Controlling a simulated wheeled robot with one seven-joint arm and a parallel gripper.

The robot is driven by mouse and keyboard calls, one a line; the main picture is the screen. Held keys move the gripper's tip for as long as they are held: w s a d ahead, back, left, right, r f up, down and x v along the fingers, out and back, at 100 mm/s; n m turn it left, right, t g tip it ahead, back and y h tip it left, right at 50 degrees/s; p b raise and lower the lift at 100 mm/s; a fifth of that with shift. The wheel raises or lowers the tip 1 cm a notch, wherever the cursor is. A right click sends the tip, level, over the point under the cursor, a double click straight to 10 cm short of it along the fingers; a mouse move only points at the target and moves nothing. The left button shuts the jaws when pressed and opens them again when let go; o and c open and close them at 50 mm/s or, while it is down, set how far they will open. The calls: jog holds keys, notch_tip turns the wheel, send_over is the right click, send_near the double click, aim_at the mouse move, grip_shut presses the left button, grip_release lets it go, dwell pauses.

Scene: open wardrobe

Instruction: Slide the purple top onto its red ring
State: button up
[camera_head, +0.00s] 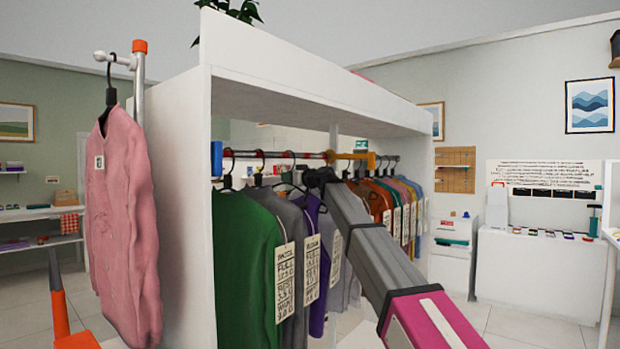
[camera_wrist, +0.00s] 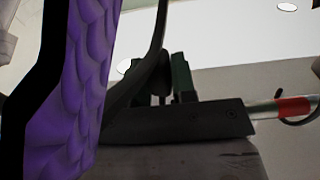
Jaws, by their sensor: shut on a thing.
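The purple top (camera_head: 313,222) hangs among the clothes in the open wardrobe, partly hidden by tags and neighbouring garments. It fills the left of the wrist view (camera_wrist: 85,80), close to the camera. My gripper (camera_head: 318,180) is at hanger height just below the rail. In the wrist view my gripper's dark fingers (camera_wrist: 165,80) are shut on the dark hanger of the purple top; the exact grip is hard to see. A red ring (camera_wrist: 293,108) shows on the rail at the right of the wrist view, with a dark hook beside it. The purple top's own hook is not clear.
A green top (camera_head: 243,262) and grey tops hang left of the purple one. Several coloured tops (camera_head: 385,200) hang close together to the right, behind my arm. The wardrobe's white side panel (camera_head: 184,200) stands at the left, with a pink top (camera_head: 125,225) outside it.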

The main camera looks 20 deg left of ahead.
jog(key=shift+s+a, duration=0.3)
jog(key=shift+s, duration=0.4)
jog(key=shift+s+a, duration=0.25)
jog(key=shift+s, duration=0.45)
jog(key=o, duration=0.9)
jog(key=shift+w, duration=0.1)
jog(key=shift+d, duration=0.15)
